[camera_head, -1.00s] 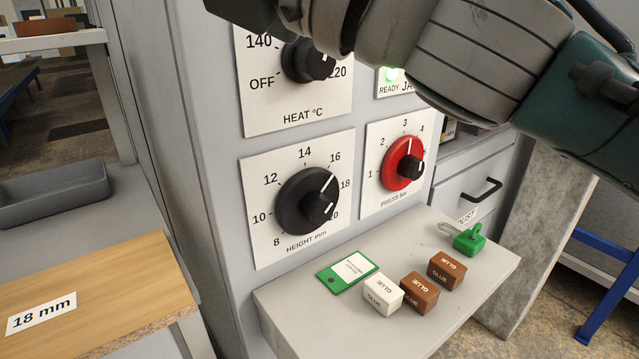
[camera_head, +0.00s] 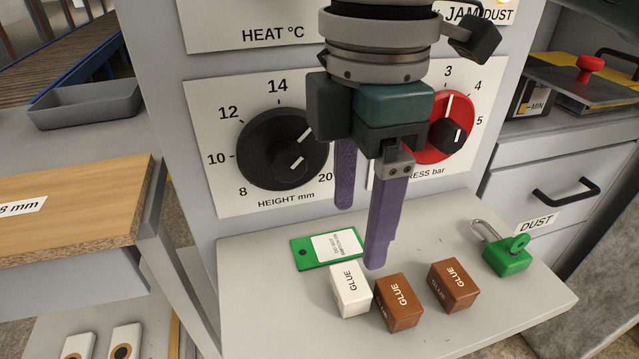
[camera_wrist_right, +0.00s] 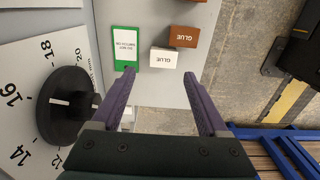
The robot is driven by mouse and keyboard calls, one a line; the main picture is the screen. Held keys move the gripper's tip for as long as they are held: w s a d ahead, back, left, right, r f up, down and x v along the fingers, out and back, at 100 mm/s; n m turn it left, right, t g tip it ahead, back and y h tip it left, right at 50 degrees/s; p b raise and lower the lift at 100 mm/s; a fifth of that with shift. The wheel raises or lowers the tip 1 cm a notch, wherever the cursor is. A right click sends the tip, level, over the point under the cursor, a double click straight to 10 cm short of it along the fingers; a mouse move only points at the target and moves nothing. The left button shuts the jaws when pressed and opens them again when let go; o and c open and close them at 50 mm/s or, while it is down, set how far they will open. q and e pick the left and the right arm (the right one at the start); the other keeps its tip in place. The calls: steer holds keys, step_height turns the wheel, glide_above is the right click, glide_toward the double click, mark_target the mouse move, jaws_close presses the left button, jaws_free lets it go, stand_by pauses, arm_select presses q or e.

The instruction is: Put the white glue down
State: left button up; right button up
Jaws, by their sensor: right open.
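The white glue block (camera_head: 350,289) stands on the grey shelf (camera_head: 460,335), just in front of the green tag and left of a brown glue block (camera_head: 399,303). It also shows in the right wrist view (camera_wrist_right: 162,58), ahead of the fingertips. My right gripper (camera_head: 360,238) hangs above the shelf, pointing down, with its purple fingers apart and nothing between them. In the right wrist view my right gripper (camera_wrist_right: 158,84) is open, with the white glue beyond the gap. My left gripper is not in view.
A second brown glue block (camera_head: 454,286) and a green padlock (camera_head: 506,256) stand to the right. A green tag (camera_head: 328,249) lies behind the white glue. The height knob (camera_head: 283,150) and red press knob (camera_head: 447,135) stick out of the panel close to my gripper.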

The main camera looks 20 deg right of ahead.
glide_above(349, 298)
step_height(349, 298, down, 4)
steer(key=shift+w+a+f+b, duration=0.15)
steer(key=shift+f+b, duration=0.1)
steer(key=shift+b, duration=0.15)
steer(key=f+b, duration=0.1)
steer(key=f, duration=0.4)
steer(key=shift+s+f, duration=0.1)
steer(key=shift+s, duration=0.1)
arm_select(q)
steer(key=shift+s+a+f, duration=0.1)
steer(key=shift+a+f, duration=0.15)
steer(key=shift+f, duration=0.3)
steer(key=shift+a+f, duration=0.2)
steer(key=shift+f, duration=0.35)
arm_select(e)
steer(key=shift+c, duration=0.3)
